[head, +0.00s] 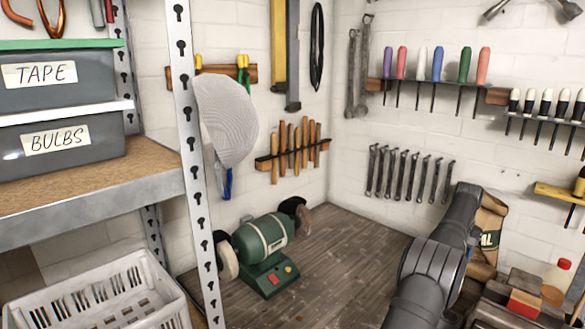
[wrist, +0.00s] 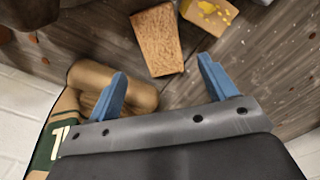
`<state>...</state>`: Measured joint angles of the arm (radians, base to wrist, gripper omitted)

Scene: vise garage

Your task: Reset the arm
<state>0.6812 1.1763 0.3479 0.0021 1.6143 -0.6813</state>
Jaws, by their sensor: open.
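My gripper (wrist: 162,88) shows in the wrist view with its two blue fingers spread wide apart. It is open and nothing is between the fingers. Past the fingertips lie the wooden bench top and a brown wooden block (wrist: 157,40). My dark grey arm rises at the lower right of the head view, in front of a paper bag (head: 489,235). The gripper itself cannot be made out in the head view.
A green bench grinder (head: 263,238) stands on the wooden bench (head: 345,255). A bottle (head: 556,280) and a red box (head: 524,303) stand at the lower right. At left are a metal shelf (head: 95,205) and a white basket (head: 100,305). The bench between grinder and arm is clear.

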